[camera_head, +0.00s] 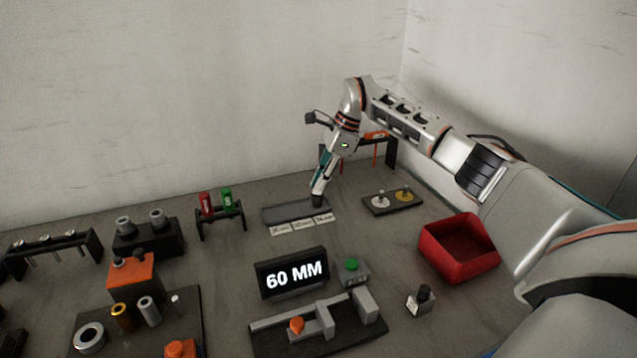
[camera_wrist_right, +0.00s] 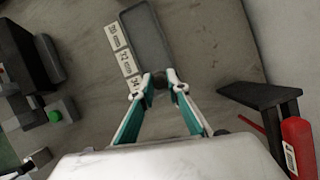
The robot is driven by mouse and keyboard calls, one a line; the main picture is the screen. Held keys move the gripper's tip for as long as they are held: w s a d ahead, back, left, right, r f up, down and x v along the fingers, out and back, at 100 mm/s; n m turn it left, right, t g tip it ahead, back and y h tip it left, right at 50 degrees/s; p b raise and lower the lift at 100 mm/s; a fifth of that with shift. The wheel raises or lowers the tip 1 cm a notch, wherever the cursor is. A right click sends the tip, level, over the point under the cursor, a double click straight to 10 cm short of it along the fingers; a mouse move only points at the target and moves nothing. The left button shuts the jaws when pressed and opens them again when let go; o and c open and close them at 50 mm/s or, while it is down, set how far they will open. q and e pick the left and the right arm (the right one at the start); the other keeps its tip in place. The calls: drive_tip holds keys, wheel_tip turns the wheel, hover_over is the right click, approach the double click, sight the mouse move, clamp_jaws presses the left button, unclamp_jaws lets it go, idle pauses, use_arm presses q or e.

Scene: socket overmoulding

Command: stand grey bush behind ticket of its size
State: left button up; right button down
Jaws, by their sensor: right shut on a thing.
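My right gripper (camera_head: 318,197) points down over the right end of a shallow dark grey tray (camera_head: 283,213). It is shut on the grey bush (camera_head: 317,201), which looks small and dark, mostly covered by the fingers. In the right wrist view the bush (camera_wrist_right: 160,82) sits between the fingertips (camera_wrist_right: 160,78), at the near end of the tray (camera_wrist_right: 150,38). Three white tickets (camera_head: 302,223) lie in a row along the tray's front edge. The bush is beside the rightmost ticket (camera_wrist_right: 135,84); whether it touches the tray is unclear. My left gripper is not in view.
A display (camera_head: 292,273) reading "60 MM" stands in front of the tickets, beside a green button (camera_head: 351,264). A small rack with red and green items (camera_head: 220,210) is left, a board with two discs (camera_head: 392,202) right. A red bin (camera_head: 458,250) stands further right.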

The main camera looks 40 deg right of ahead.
drive_tip(key=shift+r, duration=0.15)
drive_tip(key=shift+f, duration=0.2)
drive_tip(key=c, duration=2)
unclamp_jaws()
drive_tip(key=shift+o, duration=0.2)
drive_tip(key=shift+r, duration=0.1)
drive_tip(key=p+v, duration=0.1)
drive_tip(key=v, duration=1.1)
drive_tip(key=shift+p, duration=0.3)
drive_tip(key=shift+s+a+r, duration=0.1)
